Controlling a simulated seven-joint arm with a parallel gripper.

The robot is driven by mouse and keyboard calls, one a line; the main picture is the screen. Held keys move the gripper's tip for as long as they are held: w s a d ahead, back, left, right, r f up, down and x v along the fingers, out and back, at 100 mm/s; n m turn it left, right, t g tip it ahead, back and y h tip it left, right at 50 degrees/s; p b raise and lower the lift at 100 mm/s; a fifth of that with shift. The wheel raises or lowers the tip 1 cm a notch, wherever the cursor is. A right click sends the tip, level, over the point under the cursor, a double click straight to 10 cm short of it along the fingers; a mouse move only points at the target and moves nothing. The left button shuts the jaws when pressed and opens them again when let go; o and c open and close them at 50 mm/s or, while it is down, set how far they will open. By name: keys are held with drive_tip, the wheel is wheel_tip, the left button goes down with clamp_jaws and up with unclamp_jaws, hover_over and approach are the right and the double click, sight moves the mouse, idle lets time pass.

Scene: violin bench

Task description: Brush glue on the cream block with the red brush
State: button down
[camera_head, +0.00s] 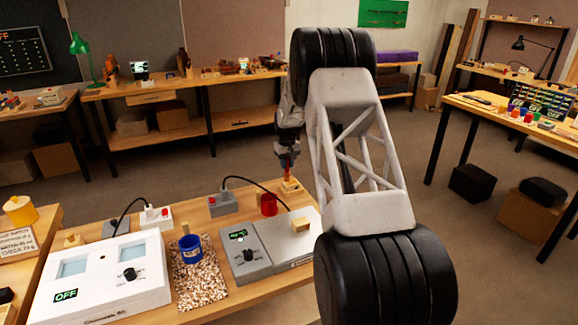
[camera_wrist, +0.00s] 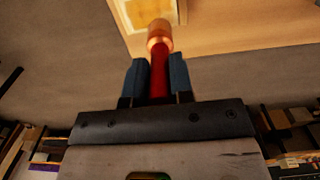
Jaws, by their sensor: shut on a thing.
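My gripper (camera_head: 288,160) hangs near the back right edge of the bench in the head view. In the wrist view, its two dark blue-grey fingers (camera_wrist: 157,80) are shut on the red brush (camera_wrist: 158,75). The brush's copper-coloured ferrule points away from the gripper, toward a pale cream square face with a tan border (camera_wrist: 138,12), probably the cream block. In the head view, a small tan block-like shape (camera_head: 290,186) is just below the gripper. I cannot tell whether the brush touches it. The bristles are hard to make out.
A red cup (camera_head: 268,204) stands close to the left of the gripper. A grey device (camera_head: 243,262) with a pale plate bears a small tan block (camera_head: 300,225). A blue pot (camera_head: 190,248) stands on a speckled mat (camera_head: 200,288), beside a white box (camera_head: 100,285) reading OFF.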

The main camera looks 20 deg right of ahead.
drive_tip(key=shift+w, duration=0.35)
drive_tip(key=shift+s, duration=3.05)
wheel_tip(320, 180, up, 8)
drive_tip(key=shift+w, duration=0.1)
